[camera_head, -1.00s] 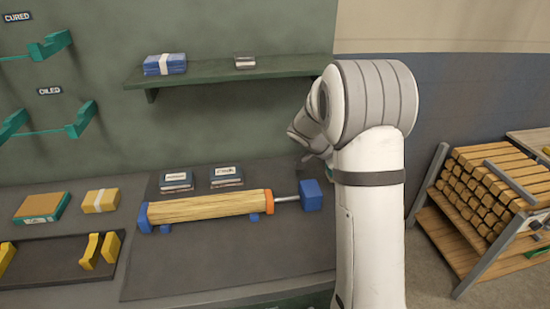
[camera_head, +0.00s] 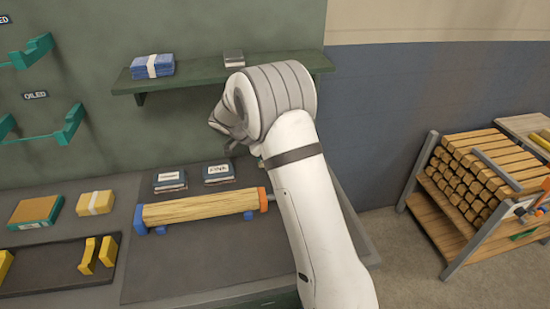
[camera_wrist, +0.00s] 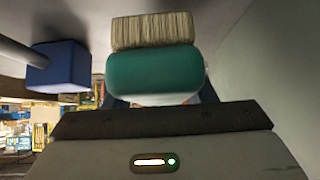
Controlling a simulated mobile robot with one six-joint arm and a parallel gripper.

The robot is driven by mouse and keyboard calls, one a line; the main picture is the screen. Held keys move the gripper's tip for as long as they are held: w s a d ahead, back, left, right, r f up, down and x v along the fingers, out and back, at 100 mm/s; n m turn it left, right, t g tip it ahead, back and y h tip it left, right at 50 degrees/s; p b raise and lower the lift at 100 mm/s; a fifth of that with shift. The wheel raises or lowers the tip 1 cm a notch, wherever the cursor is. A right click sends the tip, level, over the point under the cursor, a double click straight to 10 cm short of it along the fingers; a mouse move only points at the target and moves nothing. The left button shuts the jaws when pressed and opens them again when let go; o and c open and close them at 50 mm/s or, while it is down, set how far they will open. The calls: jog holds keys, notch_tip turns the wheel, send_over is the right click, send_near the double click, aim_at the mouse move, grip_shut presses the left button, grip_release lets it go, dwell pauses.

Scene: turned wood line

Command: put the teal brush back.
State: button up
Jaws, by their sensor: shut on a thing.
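The teal brush (camera_wrist: 152,72) is held in my gripper (camera_wrist: 160,99), with its pale bristles (camera_wrist: 153,30) towards the top of the wrist view. The jaws are shut on its teal body. The wrist view does not show the brush touching any surface.
A wooden cylinder (camera_head: 200,208) lies in a blue-and-orange holder on the bench; a blue block (camera_wrist: 58,66) shows left of the brush. A green shelf (camera_head: 195,82) holds a blue bundle (camera_head: 152,66) and a small stack (camera_head: 234,58). Timber fills a rack (camera_head: 440,245) at right.

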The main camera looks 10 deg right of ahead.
jog(key=shift+w+a, duration=0.1)
jog(key=shift+a, duration=0.15)
notch_tip(320, 180, down, 3)
jog(key=shift+r+p, duration=0.1)
jog(key=shift+p, duration=0.45)
jog(key=shift+f, duration=0.35)
jog(key=shift+f+b, duration=0.2)
jog(key=shift+b, duration=0.1)
jog(key=o, duration=1.1)
jog(key=shift+r, duration=0.1)
